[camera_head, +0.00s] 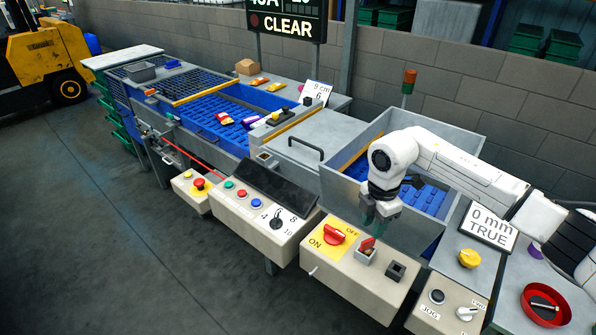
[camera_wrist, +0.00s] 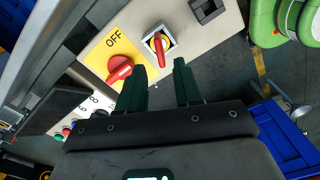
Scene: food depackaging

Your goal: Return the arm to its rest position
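My gripper (camera_head: 381,215) hangs from my white arm over the control box with the yellow ON/OFF plate. In the wrist view my gripper (camera_wrist: 157,78) has its two dark green fingers apart, with nothing held between them. Just beyond the fingertips is a red lever in a grey square frame (camera_wrist: 158,43); it also shows in the head view (camera_head: 367,247). The gripper appears apart from it. A red rotary switch (camera_head: 334,235) on the yellow plate lies to the left; it also shows in the wrist view (camera_wrist: 119,69).
Behind my gripper is a grey-walled bin with a blue belt (camera_head: 427,200). A "0 mm TRUE" sign (camera_head: 489,227) and a red round dish (camera_head: 545,305) lie to the right. A button box (camera_head: 262,215) stands left. A "CLEAR" display (camera_head: 287,24) hangs behind. Open floor is at the lower left.

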